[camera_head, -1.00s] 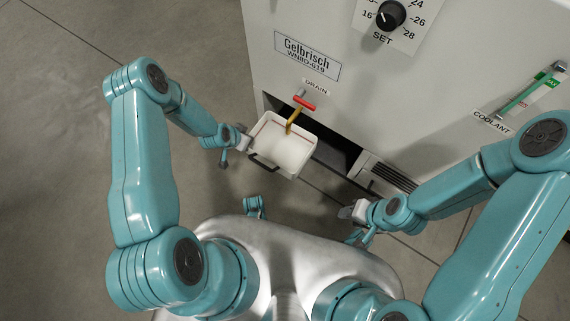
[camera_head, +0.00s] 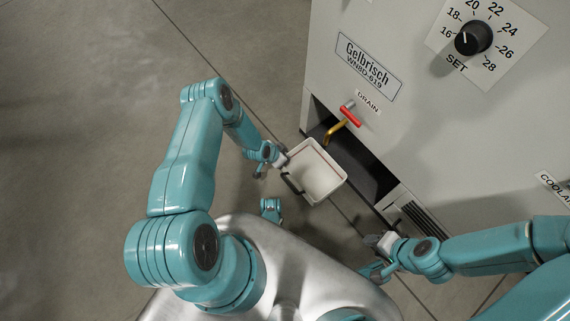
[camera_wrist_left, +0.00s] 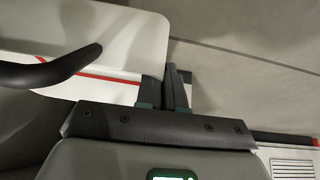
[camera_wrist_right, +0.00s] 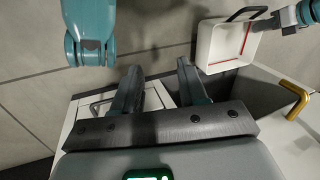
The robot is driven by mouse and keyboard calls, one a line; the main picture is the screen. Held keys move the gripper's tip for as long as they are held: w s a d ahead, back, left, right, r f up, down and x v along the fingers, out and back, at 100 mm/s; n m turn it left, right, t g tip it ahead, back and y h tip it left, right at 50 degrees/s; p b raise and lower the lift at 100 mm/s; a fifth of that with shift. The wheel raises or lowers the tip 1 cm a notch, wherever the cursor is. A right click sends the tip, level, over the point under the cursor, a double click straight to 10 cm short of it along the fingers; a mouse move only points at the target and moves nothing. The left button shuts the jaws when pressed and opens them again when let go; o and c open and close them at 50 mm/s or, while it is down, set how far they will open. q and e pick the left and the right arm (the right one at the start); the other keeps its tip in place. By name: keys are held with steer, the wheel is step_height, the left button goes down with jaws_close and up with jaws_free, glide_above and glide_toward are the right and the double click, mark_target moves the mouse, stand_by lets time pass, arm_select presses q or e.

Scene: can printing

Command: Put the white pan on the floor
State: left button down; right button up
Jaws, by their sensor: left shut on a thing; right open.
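The white pan (camera_head: 318,172) has a red line inside and a dark handle. It hangs in front of the machine's lower opening, near the brass drain spout. My left gripper (camera_head: 284,160) is shut on the pan's left wall; the left wrist view shows the pan (camera_wrist_left: 120,35) at the fingers (camera_wrist_left: 176,88). The pan (camera_wrist_right: 222,48) also shows in the right wrist view, with no liquid visible in it. My right gripper (camera_head: 378,242) is open and empty, low by the machine's vent; its spread fingers (camera_wrist_right: 158,80) show in the right wrist view.
The grey machine (camera_head: 400,110) fills the right side, with a red-handled drain valve (camera_head: 350,115), brass spout (camera_head: 337,130) and dark lower opening (camera_head: 365,170). A vent (camera_head: 418,222) is at its base. Bare tiled floor (camera_head: 80,130) lies clear on the left.

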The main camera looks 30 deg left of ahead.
arm_select(q)
step_height(320, 180, down, 5)
steer(key=shift+r+b, duration=0.2)
steer(key=shift+b, duration=0.95)
steer(key=shift+f, duration=0.2)
steer(key=shift+r, duration=0.15)
steer(key=shift+f, duration=0.2)
steer(key=c, duration=1.3)
jaws_free()
arm_select(e)
steer(key=w+f, duration=0.1)
steer(key=f, duration=0.1)
steer(key=shift+w+d+f+t, duration=0.15)
steer(key=shift+w+f+t, duration=0.15)
steer(key=shift+w+f, duration=0.1)
arm_select(q)
steer(key=shift+o, duration=0.2)
steer(key=shift+r, duration=0.15)
arm_select(e)
steer(key=shift+r, duration=0.15)
